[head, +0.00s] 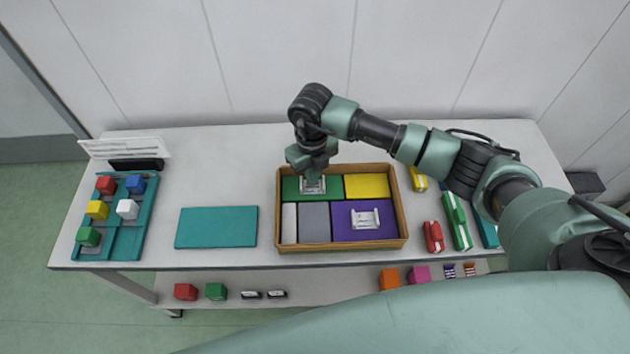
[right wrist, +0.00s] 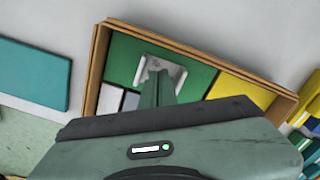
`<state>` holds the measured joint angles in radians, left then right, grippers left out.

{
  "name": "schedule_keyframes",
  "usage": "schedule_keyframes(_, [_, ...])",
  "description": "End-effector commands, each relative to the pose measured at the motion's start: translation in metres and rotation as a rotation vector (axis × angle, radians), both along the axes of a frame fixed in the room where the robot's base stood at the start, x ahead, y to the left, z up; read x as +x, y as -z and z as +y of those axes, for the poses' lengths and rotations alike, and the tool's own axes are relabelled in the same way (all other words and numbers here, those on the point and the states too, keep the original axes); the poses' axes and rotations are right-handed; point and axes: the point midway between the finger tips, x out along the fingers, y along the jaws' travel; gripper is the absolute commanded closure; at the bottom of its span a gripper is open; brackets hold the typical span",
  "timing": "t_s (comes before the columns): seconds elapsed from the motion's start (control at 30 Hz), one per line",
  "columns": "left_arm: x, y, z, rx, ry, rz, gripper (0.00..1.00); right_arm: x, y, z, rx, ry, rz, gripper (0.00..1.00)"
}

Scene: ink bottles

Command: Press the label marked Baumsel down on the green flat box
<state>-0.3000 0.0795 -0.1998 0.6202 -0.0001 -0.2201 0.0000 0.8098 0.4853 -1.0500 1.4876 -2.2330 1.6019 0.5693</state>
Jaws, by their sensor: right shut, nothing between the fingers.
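The green flat box (head: 291,190) lies in the back left compartment of a wooden tray (head: 403,215). It also fills the middle of the right wrist view (right wrist: 120,62). A pale label (head: 313,187) lies on the green box; it also shows in the right wrist view (right wrist: 176,72). Its print is too small to read, so I cannot confirm Baumsel. My right gripper (head: 313,175) points down over this label, shut and empty, and hides part of it. Its fingertips (right wrist: 158,78) are at the label; I cannot tell whether they touch. My left gripper is not in view.
The tray also holds a yellow box (head: 367,186), a grey box (head: 314,222), a white box (head: 289,222) and a purple box (head: 345,233) with another label (head: 364,218). A teal mat (head: 216,227) lies left of the tray. Coloured items stand at right.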

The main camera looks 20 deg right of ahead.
Motion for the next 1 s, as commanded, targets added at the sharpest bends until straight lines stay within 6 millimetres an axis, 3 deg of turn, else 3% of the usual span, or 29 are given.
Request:
schedule_keyframes(0.6, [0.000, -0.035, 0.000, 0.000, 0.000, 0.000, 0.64, 0.001, -0.054, 0.000, 0.000, 0.000, -0.002, 1.00])
schedule_keyframes(1.0, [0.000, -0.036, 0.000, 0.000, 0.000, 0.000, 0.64, 0.000, -0.058, 0.000, 0.000, 0.000, -0.001, 1.00])
